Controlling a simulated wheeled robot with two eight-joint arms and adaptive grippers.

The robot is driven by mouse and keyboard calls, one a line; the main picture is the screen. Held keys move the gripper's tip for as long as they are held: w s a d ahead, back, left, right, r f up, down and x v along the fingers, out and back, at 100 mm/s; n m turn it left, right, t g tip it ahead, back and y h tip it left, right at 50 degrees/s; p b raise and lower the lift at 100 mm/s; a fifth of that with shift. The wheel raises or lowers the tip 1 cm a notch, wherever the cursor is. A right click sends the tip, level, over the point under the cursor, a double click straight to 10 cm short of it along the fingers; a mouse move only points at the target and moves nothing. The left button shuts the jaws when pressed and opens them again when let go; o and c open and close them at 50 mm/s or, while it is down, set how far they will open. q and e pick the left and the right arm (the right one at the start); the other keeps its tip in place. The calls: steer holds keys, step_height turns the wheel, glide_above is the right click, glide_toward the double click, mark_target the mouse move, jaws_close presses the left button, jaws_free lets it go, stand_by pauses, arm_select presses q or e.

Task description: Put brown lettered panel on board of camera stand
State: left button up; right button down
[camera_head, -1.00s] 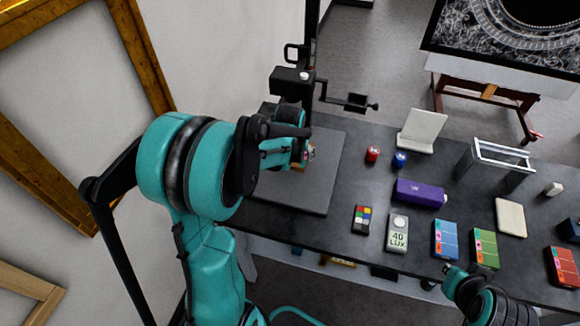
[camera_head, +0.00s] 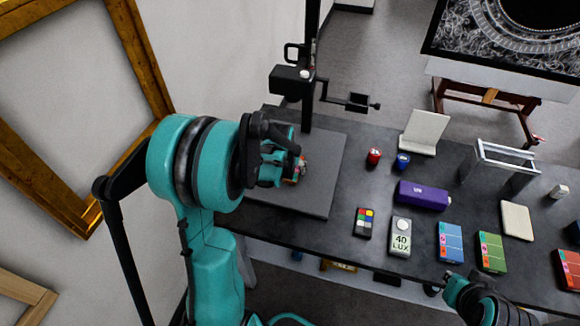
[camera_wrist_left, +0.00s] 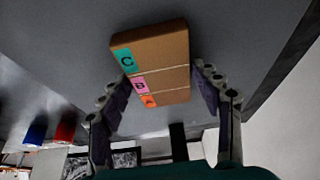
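The brown panel (camera_wrist_left: 160,65) has teal, pink and orange tags lettered C, B and A. In the left wrist view it lies on the grey board (camera_wrist_left: 235,30) of the camera stand. My left gripper (camera_wrist_left: 160,90) is open, its fingers on either side of the panel with narrow gaps. In the head view my left gripper (camera_head: 296,172) is low over the board (camera_head: 325,185), and it hides most of the panel. My right gripper (camera_head: 455,288) is at the bottom right by the table's front edge; its fingers are too unclear to judge.
The stand's black column (camera_head: 310,60) and side arm (camera_head: 350,101) rise behind the board. Red (camera_head: 374,157) and blue (camera_head: 402,160) cylinders, a purple box (camera_head: 423,196), a colour chart (camera_head: 364,222) and a light meter (camera_head: 400,238) stand to the right.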

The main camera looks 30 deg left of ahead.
arm_select(q)
steer(key=shift+o, duration=0.6)
steer(key=shift+r, duration=0.1)
steer(key=shift+r, duration=0.15)
steer(key=p+v, duration=0.4)
steer(key=v, duration=0.7)
steer(key=s+d+r+m+t, duration=0.1)
steer(key=s+d+r, duration=0.2)
steer(key=s+d, duration=0.4)
steer(key=s+d+r+m+t+h, duration=0.1)
steer(key=s+d+r, duration=0.2)
steer(key=s+d, duration=0.4)
steer(key=shift+s+d+r+m+t, duration=0.25)
steer(key=shift+s+r+m+t, duration=0.05)
steer(key=shift+s+t, duration=0.1)
steer(key=shift+f, duration=0.1)
step_height(320, 180, down, 4)
steer(key=b, duration=0.4)
steer(key=shift+f, duration=0.15)
